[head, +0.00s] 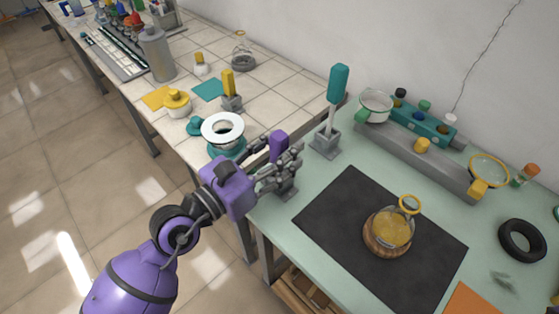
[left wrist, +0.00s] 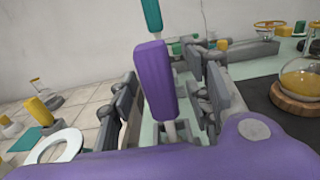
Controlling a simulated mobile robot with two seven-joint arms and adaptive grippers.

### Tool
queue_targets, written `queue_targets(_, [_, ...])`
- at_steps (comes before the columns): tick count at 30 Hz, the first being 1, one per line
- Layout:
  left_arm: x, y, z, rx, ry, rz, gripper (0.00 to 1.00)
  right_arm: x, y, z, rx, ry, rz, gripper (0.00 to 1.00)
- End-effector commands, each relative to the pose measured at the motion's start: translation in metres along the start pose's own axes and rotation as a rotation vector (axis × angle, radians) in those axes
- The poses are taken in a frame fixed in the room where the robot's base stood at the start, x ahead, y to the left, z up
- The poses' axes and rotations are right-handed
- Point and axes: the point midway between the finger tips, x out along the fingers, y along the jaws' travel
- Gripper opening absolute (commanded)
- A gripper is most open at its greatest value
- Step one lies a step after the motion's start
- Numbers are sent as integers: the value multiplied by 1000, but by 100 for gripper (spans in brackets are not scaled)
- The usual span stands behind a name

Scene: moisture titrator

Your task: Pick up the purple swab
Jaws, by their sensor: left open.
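The purple swab (head: 278,146) stands upright in a grey holder (head: 285,187) at the left edge of the green table. Its purple handle (left wrist: 155,80) also shows in the left wrist view, with a pale shaft below it. My left gripper (head: 283,168) is open at the swab, just above the holder. In the left wrist view my left gripper's fingers (left wrist: 165,110) are on both sides of the swab, with gaps visible beside the handle. The lower shaft is partly hidden by the fingers in the head view. My right gripper is not in view.
A teal swab (head: 338,82) stands in its own grey holder (head: 326,142) just behind. A black mat (head: 335,215) bears a flask of yellow liquid (head: 390,228). A white ring-topped vessel (head: 223,130) is left of the gripper. A grey rack (head: 405,155) lies along the wall.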

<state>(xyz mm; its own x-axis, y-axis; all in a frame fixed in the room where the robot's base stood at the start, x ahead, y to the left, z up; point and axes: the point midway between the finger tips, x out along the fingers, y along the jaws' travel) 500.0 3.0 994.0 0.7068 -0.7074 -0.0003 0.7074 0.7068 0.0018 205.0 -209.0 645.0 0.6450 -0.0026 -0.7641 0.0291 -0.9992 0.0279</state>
Motion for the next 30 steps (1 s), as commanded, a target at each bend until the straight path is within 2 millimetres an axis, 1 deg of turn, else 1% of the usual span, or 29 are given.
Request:
queue_targets(7, [2,0,-1,-1,1,0,45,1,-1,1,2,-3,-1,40])
queue_targets(15, [2,0,-1,-1,0,0,10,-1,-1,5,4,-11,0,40])
queue_targets(17, [2,0,-1,-1,0,1,2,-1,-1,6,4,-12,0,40])
queue_targets(18, [2,0,-1,-1,0,0,0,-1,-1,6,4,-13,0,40])
queue_targets(26, [2,0,0,-1,-1,1,0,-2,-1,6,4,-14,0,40])
queue_targets(30, [2,0,9,-1,-4,1,0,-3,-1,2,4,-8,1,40])
